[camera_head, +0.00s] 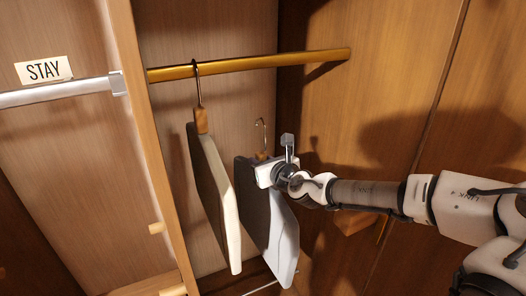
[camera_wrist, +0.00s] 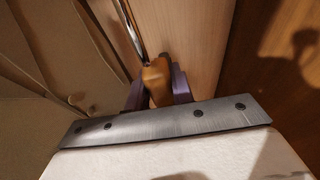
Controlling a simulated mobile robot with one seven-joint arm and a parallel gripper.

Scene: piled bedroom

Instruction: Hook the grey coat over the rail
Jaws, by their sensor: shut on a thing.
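The grey coat (camera_head: 268,225) hangs as a flat panel below my gripper (camera_head: 265,167) in the head view. Its thin hook (camera_head: 261,132) points up, below the gold rail (camera_head: 250,64) and apart from it. In the wrist view the two purple fingers of my gripper (camera_wrist: 158,88) are shut on the orange-brown hanger neck (camera_wrist: 156,76). The metal hook stem (camera_wrist: 126,32) runs up and out of the frame, so its tip shows only in the head view. My arm hides part of the coat's top.
A cream coat (camera_head: 213,190) hangs from the gold rail just left of the grey coat. A divider (camera_head: 146,150) parts this bay from one with a silver rail (camera_head: 60,92) and a STAY sign (camera_head: 44,70). The gold rail is bare right of the cream coat.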

